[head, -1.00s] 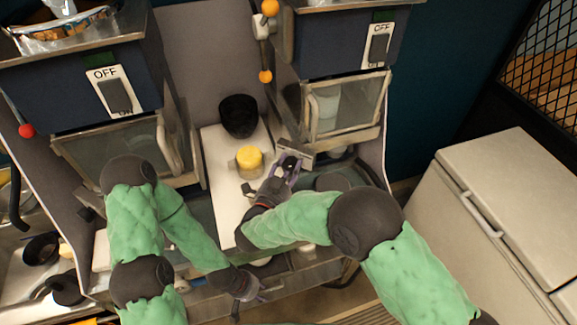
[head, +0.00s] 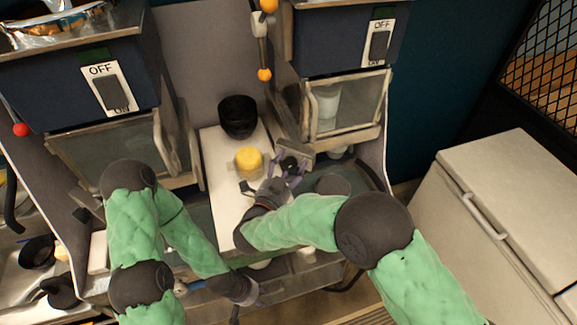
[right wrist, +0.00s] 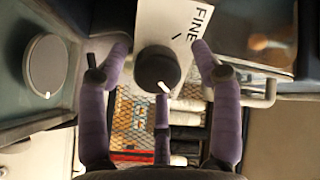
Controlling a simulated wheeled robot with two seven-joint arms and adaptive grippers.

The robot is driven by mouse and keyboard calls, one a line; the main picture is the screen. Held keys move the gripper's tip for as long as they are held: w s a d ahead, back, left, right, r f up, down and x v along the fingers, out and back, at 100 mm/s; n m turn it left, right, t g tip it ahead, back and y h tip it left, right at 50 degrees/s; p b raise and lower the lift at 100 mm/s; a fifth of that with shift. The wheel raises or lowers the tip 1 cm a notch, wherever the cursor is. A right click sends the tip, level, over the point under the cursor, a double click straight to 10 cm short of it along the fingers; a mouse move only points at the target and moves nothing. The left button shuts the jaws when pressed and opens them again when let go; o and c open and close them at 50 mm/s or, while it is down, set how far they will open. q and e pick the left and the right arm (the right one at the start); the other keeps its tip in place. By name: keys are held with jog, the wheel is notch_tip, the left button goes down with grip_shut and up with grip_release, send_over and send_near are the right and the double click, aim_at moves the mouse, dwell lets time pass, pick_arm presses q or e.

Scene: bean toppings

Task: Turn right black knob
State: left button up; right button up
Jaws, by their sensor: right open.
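The right black knob (right wrist: 157,68) has a white pointer mark and sits on a pale plate lettered "FINE" in the right wrist view. It also shows in the head view (head: 290,163), small and dark, below the right machine. My right gripper (right wrist: 160,55) is open, with purple fingers spread on both sides of the knob and a third finger below it. I cannot tell whether any finger touches the knob. My left gripper (head: 246,290) is low near the counter's front edge, away from the knob; its jaws are too small to read.
A yellow-topped container (head: 249,162) and black bowls (head: 238,116) stand on the white board (head: 225,205), left of my right gripper. The right machine's clear door (head: 345,105) and handle are just above it. A white chest (head: 520,210) stands at the right.

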jog(key=v, duration=1.2)
jog(key=shift+f, duration=0.1)
